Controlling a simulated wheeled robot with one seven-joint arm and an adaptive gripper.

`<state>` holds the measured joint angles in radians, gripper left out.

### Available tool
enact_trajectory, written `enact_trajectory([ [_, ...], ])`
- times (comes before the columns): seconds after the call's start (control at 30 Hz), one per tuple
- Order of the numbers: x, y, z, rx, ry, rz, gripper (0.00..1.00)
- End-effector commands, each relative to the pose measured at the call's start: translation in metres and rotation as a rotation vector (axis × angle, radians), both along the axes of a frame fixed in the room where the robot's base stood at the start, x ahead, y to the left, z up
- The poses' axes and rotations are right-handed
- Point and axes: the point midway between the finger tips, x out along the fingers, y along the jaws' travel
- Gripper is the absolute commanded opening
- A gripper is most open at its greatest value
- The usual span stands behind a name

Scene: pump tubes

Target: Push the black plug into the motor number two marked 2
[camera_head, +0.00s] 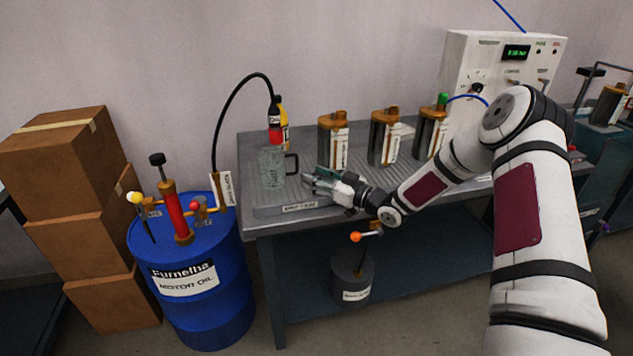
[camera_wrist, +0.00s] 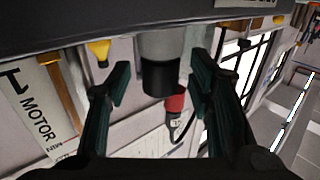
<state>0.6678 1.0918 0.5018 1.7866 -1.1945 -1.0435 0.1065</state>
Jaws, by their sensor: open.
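Three brown and dark motors stand in a row on the bench in the head view: a left one (camera_head: 333,140), a middle one (camera_head: 384,136) and a right one (camera_head: 431,132) with a green top piece. Their numbers are too small to read there. My gripper (camera_head: 322,178) is open at the bench front, right of the glass mug and below the left motor. In the wrist view my open gripper (camera_wrist: 160,92) has a grey cylinder with a black end (camera_wrist: 163,78) between its fingers in the picture; contact is unclear. I cannot clearly identify the black plug.
A glass mug (camera_head: 271,169) stands under a red and black nozzle (camera_head: 275,120) on a black hose. A drip tray (camera_head: 290,209) lies at the bench front. A blue oil barrel (camera_head: 185,260) and stacked boxes (camera_head: 75,190) stand left. A control box (camera_head: 490,70) stands behind right.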

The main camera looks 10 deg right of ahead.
Motion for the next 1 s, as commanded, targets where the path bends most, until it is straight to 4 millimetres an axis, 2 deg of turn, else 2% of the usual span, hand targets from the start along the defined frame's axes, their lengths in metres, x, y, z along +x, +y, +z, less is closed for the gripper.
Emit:
enact_trajectory([
  [0.17, 0.000, 0.000, 0.000, 0.000, 0.000, -0.001, 0.45],
  [0.37, 0.000, 0.000, 0.000, -0.001, 0.001, -0.001, 0.00],
  [0.77, 0.000, -0.001, 0.003, -0.001, -0.001, -0.001, 0.00],
  [1.0, 0.000, -0.001, 0.025, -0.002, -0.001, -0.001, 0.00],
])
